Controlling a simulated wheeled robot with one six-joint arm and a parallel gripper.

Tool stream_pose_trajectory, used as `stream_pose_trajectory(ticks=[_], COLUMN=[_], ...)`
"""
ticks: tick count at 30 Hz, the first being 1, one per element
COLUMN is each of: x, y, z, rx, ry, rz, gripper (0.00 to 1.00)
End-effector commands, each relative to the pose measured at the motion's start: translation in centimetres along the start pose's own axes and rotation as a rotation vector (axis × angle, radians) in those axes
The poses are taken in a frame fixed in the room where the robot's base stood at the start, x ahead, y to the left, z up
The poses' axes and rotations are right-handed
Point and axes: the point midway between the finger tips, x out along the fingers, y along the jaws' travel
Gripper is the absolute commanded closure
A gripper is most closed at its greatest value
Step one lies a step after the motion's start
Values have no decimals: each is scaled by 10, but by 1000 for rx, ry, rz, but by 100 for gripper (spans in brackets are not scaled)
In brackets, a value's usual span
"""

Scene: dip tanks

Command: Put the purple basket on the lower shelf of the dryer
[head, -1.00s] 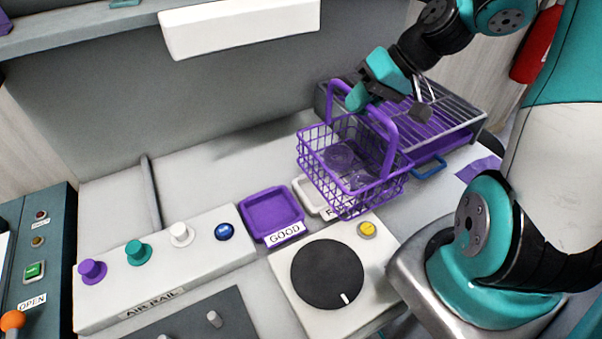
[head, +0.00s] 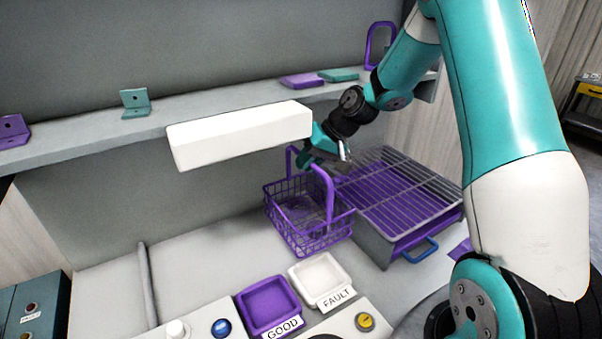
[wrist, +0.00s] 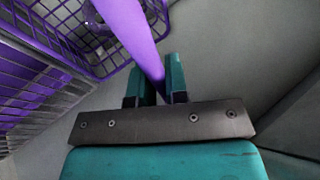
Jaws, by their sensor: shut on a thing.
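The purple wire basket (head: 318,238) hangs upright from its tall handle, left of the dryer. I cannot tell whether its bottom touches the counter. A clear or purple item inside it is hard to make out. My gripper (head: 312,160) is shut on the top of the handle. In the wrist view, my gripper (wrist: 160,78) pinches the purple handle, and the basket's mesh (wrist: 60,45) shows at upper left. The dryer (head: 375,242) is a low grey box with a barred top rack and a purple surface beneath. A blue handle (head: 420,252) is on its front.
A white box (head: 240,138) juts out above and left of the basket. A wall shelf (head: 200,105) runs behind it, holding brackets and small plates. A purple GOOD tray (head: 268,305) and white FAULT tray (head: 320,279) lie in front.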

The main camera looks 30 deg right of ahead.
Motion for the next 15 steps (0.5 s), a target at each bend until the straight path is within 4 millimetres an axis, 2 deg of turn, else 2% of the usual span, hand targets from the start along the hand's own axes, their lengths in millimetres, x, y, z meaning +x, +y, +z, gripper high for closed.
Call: stream_pose_trajectory(ticks=[3,10,15], x=[2,9,18], y=[-2,-1,5], z=[-13,-29,-26], rx=[-2,-2,0], ry=[2,3,1], rz=[-1,-1,-2], gripper=[100,100,100])
